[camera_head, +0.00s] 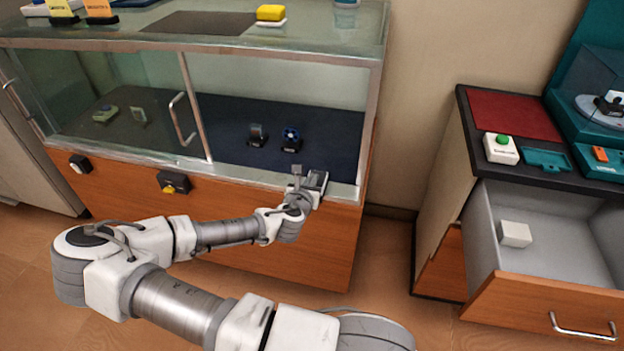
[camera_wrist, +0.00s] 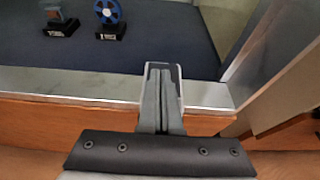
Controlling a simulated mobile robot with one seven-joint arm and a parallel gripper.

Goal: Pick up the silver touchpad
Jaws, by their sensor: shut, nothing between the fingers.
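A small grey upright piece on a black stand (camera_head: 256,135), which looks like the silver touchpad, is in the right half of the glass display case. It also shows at the upper left of the wrist view (camera_wrist: 58,22). My gripper (camera_head: 318,181) is at the case's front sill, to the right of and nearer than that piece, and apart from it. In the wrist view, the gripper's fingers (camera_wrist: 162,72) are together with nothing between them, their tips over the metal sill.
A blue wheel on a black stand (camera_head: 291,139) is right of the grey piece. A sliding glass door (camera_head: 150,100) with a handle covers the case's left half; the right half looks open. An open drawer (camera_head: 560,230) holds a white block (camera_head: 515,234).

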